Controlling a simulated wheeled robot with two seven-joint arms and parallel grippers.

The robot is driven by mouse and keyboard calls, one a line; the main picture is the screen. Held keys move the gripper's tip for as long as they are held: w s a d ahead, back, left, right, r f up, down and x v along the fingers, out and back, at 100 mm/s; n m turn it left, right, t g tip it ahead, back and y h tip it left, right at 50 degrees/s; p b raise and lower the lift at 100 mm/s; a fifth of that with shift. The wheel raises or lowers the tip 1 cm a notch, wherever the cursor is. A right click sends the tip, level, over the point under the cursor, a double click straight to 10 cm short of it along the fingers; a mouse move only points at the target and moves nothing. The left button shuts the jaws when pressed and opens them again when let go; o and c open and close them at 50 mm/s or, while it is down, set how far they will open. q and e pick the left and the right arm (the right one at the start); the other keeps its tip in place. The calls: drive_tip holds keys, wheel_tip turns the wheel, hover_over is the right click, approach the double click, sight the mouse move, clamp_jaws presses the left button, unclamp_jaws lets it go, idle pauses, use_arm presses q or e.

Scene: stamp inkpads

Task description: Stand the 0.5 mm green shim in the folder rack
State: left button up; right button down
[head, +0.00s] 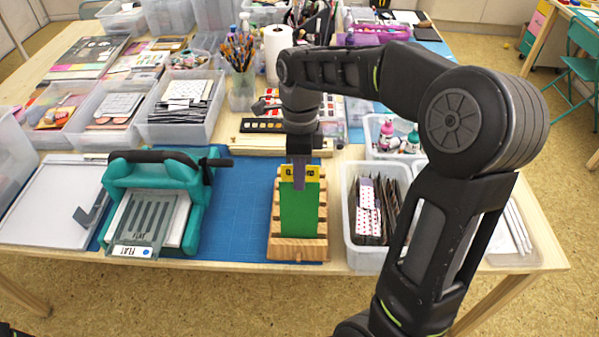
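The green shim (299,212) stands upright, with a yellow label (313,172) along its top edge. The label's print is partly covered by a gripper finger. The wooden folder rack (298,250) sits on the blue mat near the table's front edge. The shim is in line with the rack's slots, and its lower edge is close to the front rail; I cannot tell how deep it sits. My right gripper (299,173) points down and is shut on the shim's labelled top, one finger in front.
A teal die-cutting machine (158,200) stands left of the rack. A clear bin of folders (365,250) stands close on the right. Behind are a wooden-edged paint tray (262,145) and a cup of pencils (241,90). Blue mat (235,235) is bare between machine and rack.

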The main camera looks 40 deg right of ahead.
drive_tip(key=c, duration=2.1)
unclamp_jaws()
drive_tip(key=shift+f, duration=0.15)
drive_tip(key=shift+c, duration=0.2)
drive_tip(key=o, duration=0.5)
drive_tip(key=shift+o, duration=0.2)
drive_tip(key=r+p, duration=0.4)
drive_tip(key=r, duration=0.1)
drive_tip(key=shift+w+d, duration=0.15)
drive_tip(key=shift+w, duration=0.1)
